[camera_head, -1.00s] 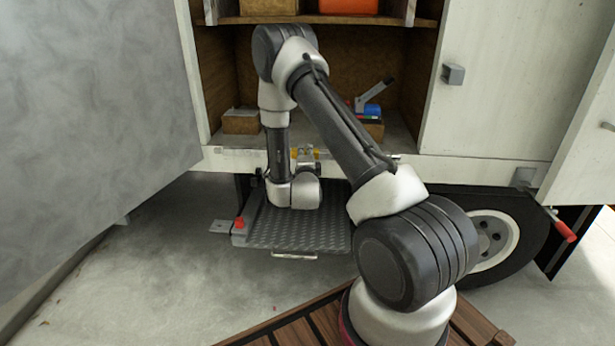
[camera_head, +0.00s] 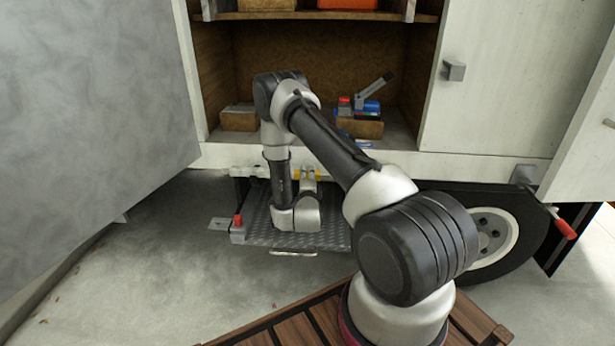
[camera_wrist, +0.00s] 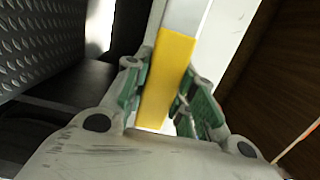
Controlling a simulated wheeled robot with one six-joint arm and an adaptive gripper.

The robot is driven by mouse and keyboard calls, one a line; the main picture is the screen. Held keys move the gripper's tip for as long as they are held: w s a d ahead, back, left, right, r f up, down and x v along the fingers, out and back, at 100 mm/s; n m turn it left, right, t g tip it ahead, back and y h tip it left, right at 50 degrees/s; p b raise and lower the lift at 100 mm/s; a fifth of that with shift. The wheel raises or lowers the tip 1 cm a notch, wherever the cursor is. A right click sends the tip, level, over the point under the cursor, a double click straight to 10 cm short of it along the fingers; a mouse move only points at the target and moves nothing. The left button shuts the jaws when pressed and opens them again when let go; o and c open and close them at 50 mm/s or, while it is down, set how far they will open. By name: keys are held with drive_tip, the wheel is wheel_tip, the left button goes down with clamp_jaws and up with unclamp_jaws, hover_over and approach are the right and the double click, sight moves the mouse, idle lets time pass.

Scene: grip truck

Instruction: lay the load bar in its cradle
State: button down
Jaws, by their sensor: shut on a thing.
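The load bar is a pale bar with a yellow middle band. In the head view its left part (camera_head: 246,171) shows in front of the compartment's lower edge, and yellow (camera_head: 318,174) shows beside my gripper (camera_head: 308,184). My arm hides part of it. In the wrist view my gripper (camera_wrist: 168,70) is shut on the bar's yellow band (camera_wrist: 165,85), with green pads on both sides. The bar's bare pale part (camera_wrist: 187,14) runs on beyond the fingers. I cannot make out the cradle with certainty in either view.
A ribbed step plate (camera_head: 300,240) lies below the gripper, with a red-topped bracket (camera_head: 238,228) at its left. The open compartment holds a blue tool (camera_head: 369,107) and a box (camera_head: 239,119). A grey door (camera_head: 90,110) stands left; a wheel (camera_head: 495,235) is right.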

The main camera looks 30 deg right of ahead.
drive_tip(key=shift+f, duration=0.1)
drive_tip(key=c, duration=1.2)
unclamp_jaws()
